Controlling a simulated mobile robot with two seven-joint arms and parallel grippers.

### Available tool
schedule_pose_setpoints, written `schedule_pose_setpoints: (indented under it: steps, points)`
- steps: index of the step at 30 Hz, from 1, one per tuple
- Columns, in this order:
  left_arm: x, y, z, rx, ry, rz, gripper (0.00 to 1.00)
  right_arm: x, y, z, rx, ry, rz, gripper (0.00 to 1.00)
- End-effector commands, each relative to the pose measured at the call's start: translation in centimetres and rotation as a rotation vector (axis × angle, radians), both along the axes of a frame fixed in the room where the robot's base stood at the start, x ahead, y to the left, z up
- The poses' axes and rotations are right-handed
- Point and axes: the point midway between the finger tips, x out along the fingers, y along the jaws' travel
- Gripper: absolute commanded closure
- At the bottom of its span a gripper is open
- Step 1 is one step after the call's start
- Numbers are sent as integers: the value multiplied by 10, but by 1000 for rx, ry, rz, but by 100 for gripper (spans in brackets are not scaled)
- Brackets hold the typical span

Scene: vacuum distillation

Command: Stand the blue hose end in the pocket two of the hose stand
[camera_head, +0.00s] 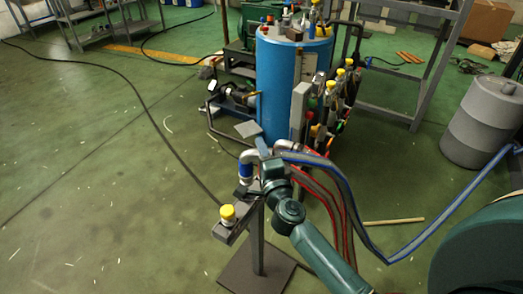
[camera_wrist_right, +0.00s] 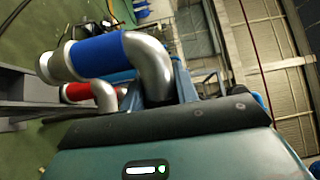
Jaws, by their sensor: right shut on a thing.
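The blue hose end (camera_head: 246,169) is a silver elbow with a blue band, its collar pointing down over the hose stand (camera_head: 257,238). My right gripper (camera_head: 262,160) is shut on it. In the right wrist view, the blue hose end (camera_wrist_right: 96,50) is large, in front of the gripper body. Its collar is near the grey stand bar (camera_wrist_right: 30,88); I cannot tell whether it is in a pocket or above it. A red-banded hose end (camera_wrist_right: 76,92) shows beyond it. A yellow-topped fitting (camera_head: 228,214) stands at the bar's near end. My left gripper is not in view.
A blue tank (camera_head: 285,85) with several valves and fittings stands behind the stand. Blue (camera_head: 352,212) and red hoses trail right of my arm. A grey drum (camera_head: 482,122) stands at the right. The green floor at left is mostly clear, with a black cable (camera_head: 140,95).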

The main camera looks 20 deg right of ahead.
Motion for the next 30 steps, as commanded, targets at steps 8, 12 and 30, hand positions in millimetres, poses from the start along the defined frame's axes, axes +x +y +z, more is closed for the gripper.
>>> schedule_pose_setpoints:
  steps: [8, 12, 30]
  points:
    - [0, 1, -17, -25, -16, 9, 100, 0, 0, -30, 1, -2, -1, 100]
    - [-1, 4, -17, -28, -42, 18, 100, 0, 0, -42, 1, -2, -1, 100]
    - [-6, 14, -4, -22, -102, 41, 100, 0, 0, -55, 1, -3, 0, 100]
